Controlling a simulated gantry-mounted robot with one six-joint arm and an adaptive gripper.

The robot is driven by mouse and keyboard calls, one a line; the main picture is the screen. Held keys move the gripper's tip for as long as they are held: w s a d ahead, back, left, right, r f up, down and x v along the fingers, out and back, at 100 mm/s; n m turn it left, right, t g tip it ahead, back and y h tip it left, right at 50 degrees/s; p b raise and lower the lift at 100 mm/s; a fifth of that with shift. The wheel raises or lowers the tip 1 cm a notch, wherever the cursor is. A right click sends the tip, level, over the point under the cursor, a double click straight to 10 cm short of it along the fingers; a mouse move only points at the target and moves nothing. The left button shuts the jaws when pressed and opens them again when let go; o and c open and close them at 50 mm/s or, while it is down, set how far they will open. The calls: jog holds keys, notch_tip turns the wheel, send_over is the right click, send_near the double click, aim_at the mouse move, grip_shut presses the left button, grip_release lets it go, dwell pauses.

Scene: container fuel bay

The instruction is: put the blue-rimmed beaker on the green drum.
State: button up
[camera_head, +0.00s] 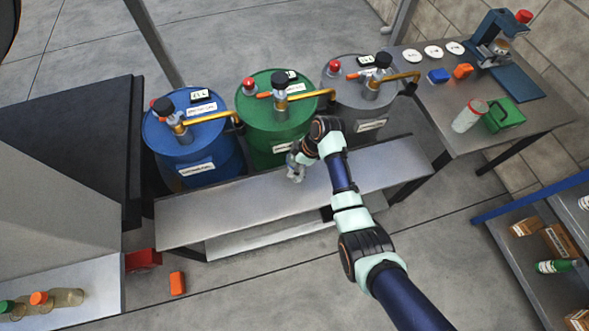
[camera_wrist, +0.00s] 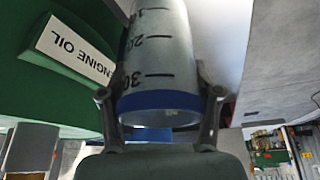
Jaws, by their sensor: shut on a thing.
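The blue-rimmed beaker (camera_wrist: 160,55) is clear, with dark graduation marks. In the wrist view it stands between the two fingers of my gripper (camera_wrist: 160,94), which are shut on it near its blue rim. In the head view my gripper (camera_head: 296,163) is above the metal bench, just in front of the green drum; the beaker is too small there to make out clearly. The green drum (camera_head: 272,132) stands between a blue and a grey drum. Its side, with an "ENGINE OIL" label, fills the left of the wrist view (camera_wrist: 30,85).
The green drum's top carries a pump with a yellow spout (camera_head: 305,95), a red knob (camera_head: 249,83) and a small tag (camera_head: 291,75). The blue drum (camera_head: 196,160) and grey drum (camera_head: 365,115) flank it. The low bench (camera_head: 235,208) is otherwise clear.

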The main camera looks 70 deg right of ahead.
jog(key=shift+f+b, duration=1.1)
jog(key=shift+f, duration=0.95)
jog(key=shift+f, duration=0.15)
jog(key=o, duration=1.1)
jog(key=shift+o, duration=0.2)
jog(key=p+v, duration=0.6)
jog(key=v, duration=0.6)
